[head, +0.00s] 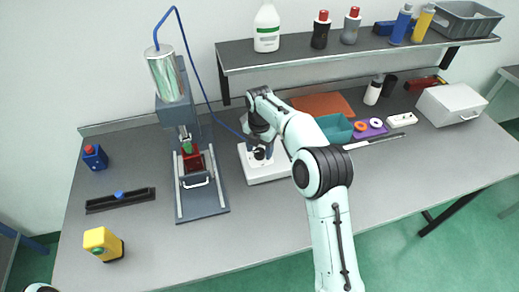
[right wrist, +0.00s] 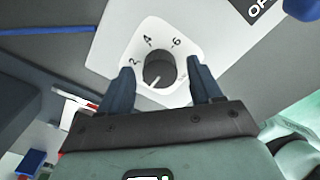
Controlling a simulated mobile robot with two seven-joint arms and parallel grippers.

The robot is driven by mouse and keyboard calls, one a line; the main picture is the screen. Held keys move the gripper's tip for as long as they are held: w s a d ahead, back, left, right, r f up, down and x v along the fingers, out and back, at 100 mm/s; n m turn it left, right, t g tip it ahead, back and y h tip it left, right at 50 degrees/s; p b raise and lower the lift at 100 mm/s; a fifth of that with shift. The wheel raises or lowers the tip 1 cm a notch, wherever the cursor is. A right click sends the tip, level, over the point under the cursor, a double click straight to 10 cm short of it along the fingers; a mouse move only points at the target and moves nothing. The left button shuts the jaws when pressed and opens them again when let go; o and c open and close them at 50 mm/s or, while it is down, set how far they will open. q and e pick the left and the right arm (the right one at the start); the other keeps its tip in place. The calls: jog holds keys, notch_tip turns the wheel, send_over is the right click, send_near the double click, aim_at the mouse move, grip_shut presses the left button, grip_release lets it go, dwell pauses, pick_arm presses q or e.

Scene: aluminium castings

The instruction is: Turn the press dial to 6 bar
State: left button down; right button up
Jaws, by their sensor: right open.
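The press dial is a dark round knob (right wrist: 159,66) on a white plate, with 2, 4 and 6 printed around it in the right wrist view. A pale line on the knob points down and slightly left, away from the 6. My right gripper (right wrist: 161,88) is open, with one dark finger on each side of the knob; I cannot tell if they touch it. In the head view my right gripper (head: 262,148) is over the white control box (head: 266,174), partly covering the dial. The press (head: 168,75) stands left of the box. My left gripper is not in view.
A blue hose (head: 196,70) runs from the press cylinder towards the box. A shelf (head: 340,58) with bottles overhangs the back. The bench's front right is clear.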

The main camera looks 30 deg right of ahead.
jog(key=c, duration=1)
jog(key=shift+c, duration=0.2)
